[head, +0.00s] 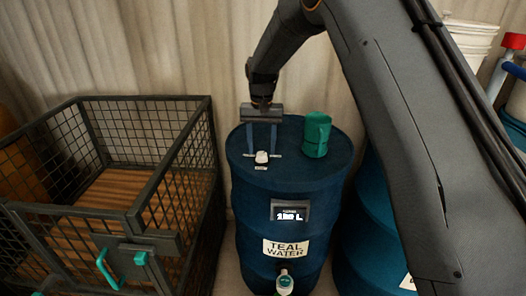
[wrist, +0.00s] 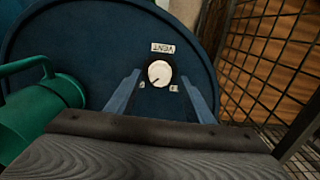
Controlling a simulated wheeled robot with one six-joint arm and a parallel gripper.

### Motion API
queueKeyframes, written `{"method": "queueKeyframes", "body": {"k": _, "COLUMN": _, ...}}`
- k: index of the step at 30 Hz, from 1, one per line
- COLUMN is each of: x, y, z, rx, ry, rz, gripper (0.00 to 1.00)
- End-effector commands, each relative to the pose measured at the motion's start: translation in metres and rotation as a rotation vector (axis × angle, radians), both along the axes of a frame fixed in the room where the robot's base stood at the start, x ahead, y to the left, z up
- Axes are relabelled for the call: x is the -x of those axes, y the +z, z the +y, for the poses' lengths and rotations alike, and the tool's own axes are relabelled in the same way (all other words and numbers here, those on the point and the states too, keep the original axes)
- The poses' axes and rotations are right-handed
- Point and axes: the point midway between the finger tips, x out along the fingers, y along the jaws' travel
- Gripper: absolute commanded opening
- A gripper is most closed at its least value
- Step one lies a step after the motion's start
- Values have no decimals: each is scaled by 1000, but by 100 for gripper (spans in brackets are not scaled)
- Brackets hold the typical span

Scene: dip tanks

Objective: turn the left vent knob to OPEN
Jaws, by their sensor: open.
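The white round vent knob (head: 262,157) is on top of the blue TEAL WATER drum (head: 252,215). In the wrist view the knob (wrist: 159,73) has a dark pointer line toward the lower left. A VENT label (wrist: 163,48) reads upside down beyond it. Two small labels sit below the knob at left and right, too small to read. My gripper (head: 261,151) is open above the drum lid, pointing down. Its two blue fingers (wrist: 160,90) stand either side of the knob, with visible gaps. I cannot tell their exact height against it.
A dark mesh crate (head: 130,215) with green handles stands left of the drum. Another blue drum (head: 372,235) is at right, partly behind my arm. A tap (head: 284,282) is low on the drum's front.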

Motion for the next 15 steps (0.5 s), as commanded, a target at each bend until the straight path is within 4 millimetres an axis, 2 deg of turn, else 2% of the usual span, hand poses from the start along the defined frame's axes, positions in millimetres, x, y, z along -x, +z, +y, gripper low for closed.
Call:
{"method": "queueKeyframes", "body": {"k": 7, "x": -1, "y": 41, "z": 0, "rx": -2, "ry": 0, "rz": -4, "gripper": 48}}
{"method": "queueKeyframes", "body": {"k": 15, "x": -1, "y": 59, "z": 0, "rx": -1, "ry": -1, "rz": -3, "gripper": 48}}
